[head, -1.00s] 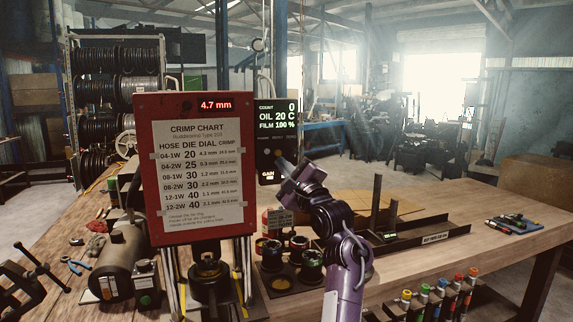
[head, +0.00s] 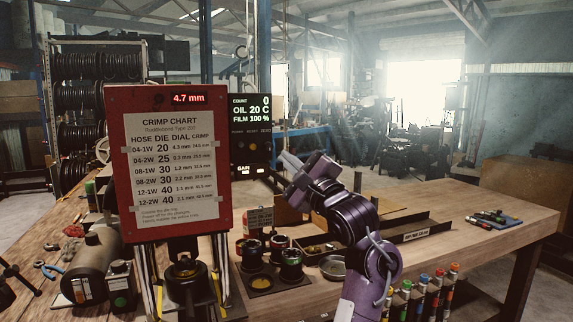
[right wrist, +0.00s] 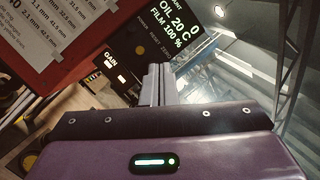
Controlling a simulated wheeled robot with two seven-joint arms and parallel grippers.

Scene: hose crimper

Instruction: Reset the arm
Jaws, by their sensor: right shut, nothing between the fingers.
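My right arm, purple, rises from the bottom of the head view. Its right gripper (head: 287,160) points up and left, just right of the black display box. The fingers are together and empty; they also show closed in the right wrist view (right wrist: 156,85). The red crimper panel (head: 225,215) with the crimp chart stands left of centre, its dial reading 4.7 mm. The black display box (head: 251,130) beside it shows count 0, oil 20 C and film 100 %. A gap separates the gripper from the box in the head view. My left gripper is not in view.
Die sets (head: 291,262) sit on the wooden bench (head: 470,240) below the gripper. A black tray (head: 420,228) lies behind the forearm. Coloured markers (head: 423,285) stand in a rack at the front. The bench's right side is mostly clear.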

